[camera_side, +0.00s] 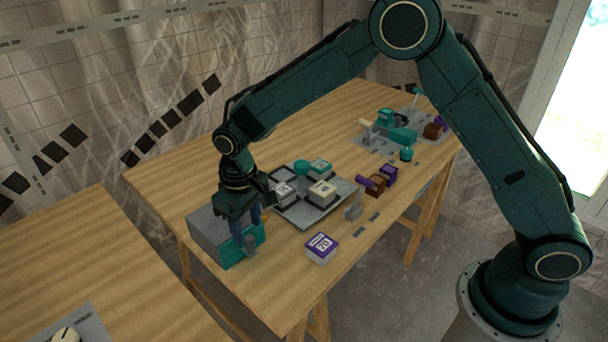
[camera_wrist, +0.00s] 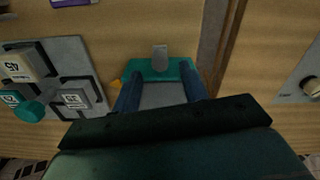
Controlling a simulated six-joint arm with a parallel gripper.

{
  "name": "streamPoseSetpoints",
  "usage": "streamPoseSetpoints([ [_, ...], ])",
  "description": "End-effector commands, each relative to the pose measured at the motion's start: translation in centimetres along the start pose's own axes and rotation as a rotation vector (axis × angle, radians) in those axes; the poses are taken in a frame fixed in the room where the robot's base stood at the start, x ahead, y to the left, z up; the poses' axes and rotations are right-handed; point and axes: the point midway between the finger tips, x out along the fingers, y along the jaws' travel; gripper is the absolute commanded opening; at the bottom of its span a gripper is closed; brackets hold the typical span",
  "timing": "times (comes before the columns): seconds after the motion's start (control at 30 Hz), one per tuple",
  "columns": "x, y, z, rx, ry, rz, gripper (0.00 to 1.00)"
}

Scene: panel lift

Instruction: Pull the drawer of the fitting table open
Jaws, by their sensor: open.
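The drawer unit is a grey box (camera_side: 207,235) with a teal front (camera_side: 229,254), standing at the near left end of the wooden fitting table. The teal front (camera_wrist: 178,70) and a grey handle (camera_wrist: 160,52) sticking out from it also show in the wrist view. The drawer looks shut, though my gripper hides part of it. My gripper (camera_side: 249,236) points down over the unit, close to the front and handle. Its two blue fingers are apart in the wrist view (camera_wrist: 161,82), with nothing between their tips. The handle lies beyond the fingertips there; contact cannot be told.
A grey tray (camera_side: 298,218) with several labelled blocks stands beside the unit. A purple-and-white block (camera_side: 321,249) lies near the front edge. Purple and brown parts (camera_side: 376,184) and a teal fixture (camera_side: 398,132) are farther along. Another wooden table (camera_side: 90,255) is at left.

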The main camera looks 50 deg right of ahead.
Motion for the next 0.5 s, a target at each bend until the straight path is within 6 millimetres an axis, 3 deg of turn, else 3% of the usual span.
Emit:
streamPoseSetpoints([
  [0.2, 3.1, 0.0, 0.1, 0.000, -0.003, 0.001, 0.43],
  [0.5, 5.0, 0.0, 0.0, 0.000, -0.001, 0.000, 0.43],
])
